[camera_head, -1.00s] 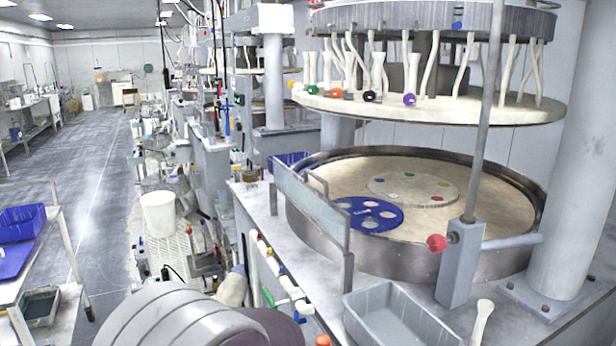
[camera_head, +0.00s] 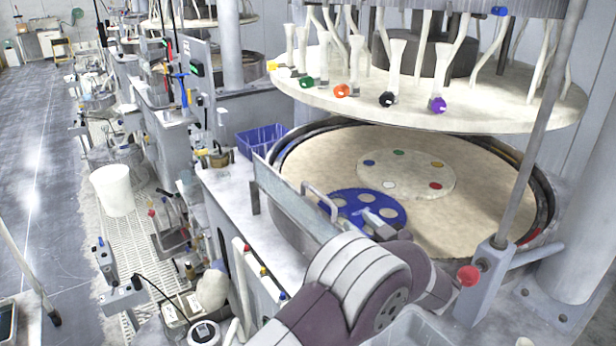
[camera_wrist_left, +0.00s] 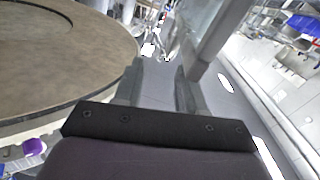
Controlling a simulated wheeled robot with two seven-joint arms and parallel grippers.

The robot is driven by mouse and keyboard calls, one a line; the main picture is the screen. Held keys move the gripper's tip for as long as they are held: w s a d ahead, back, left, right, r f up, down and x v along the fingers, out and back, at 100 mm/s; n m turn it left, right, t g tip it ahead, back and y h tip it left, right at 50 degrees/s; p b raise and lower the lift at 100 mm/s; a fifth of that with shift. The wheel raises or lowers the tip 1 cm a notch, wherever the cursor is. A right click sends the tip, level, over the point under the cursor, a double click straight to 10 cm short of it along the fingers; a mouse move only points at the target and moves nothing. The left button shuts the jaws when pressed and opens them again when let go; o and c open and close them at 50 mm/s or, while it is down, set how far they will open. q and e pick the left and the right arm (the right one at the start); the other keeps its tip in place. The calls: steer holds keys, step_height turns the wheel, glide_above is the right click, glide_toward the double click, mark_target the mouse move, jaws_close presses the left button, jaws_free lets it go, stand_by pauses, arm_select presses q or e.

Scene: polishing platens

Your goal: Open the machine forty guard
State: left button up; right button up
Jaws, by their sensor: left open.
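The guard is a clear, grey-framed panel (camera_head: 290,205) standing upright along the near left side of the round polishing machine. Its bar handle (camera_head: 322,200) shows on the machine side. My left gripper (camera_head: 368,213) is on the machine side of the guard, right of the handle, over the blue disc in the picture. In the left wrist view, my left gripper (camera_wrist_left: 158,75) is open with nothing between its fingers. The guard (camera_wrist_left: 215,35) rises just beyond and right of the fingers there; I cannot tell whether they touch. My right gripper is not in view.
The tan platen (camera_head: 480,190) carries a blue holed disc (camera_head: 340,199). An upper plate (camera_head: 430,100) with hoses hangs above. A post with a red knob (camera_head: 468,276) stands to the right. A blue bin (camera_head: 262,140) sits behind the guard.

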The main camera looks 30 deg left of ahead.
mark_target(334, 204)
arm_select(q)
steer(key=shift+s+a+r+n+g+y+p, duration=0.1)
steer(key=shift+a+n+g+y+p, duration=0.1)
steer(key=shift+a+n+g+y, duration=0.15)
steer(key=shift+s+a+r+n+g+y+p, duration=0.15)
steer(key=shift+a+g+y, duration=0.1)
steer(key=shift+a+g, duration=0.15)
steer(key=p+x, duration=0.1)
steer(key=x, duration=0.2)
steer(key=p+x, duration=0.1)
steer(key=x, duration=0.1)
steer(key=shift+w+a+r+p, duration=0.2)
steer(key=shift+r+p, duration=0.05)
steer(key=shift+p, duration=0.1)
steer(key=x, duration=0.2)
steer(key=p+x, duration=0.1)
steer(key=x, duration=0.2)
steer(key=shift+w+a+f+p, duration=0.25)
steer(key=shift+a+f+p, duration=0.05)
steer(key=shift+f+p, duration=0.1)
steer(key=shift+d, duration=0.1)
steer(key=shift+s+r, duration=0.1)
jaws_close()
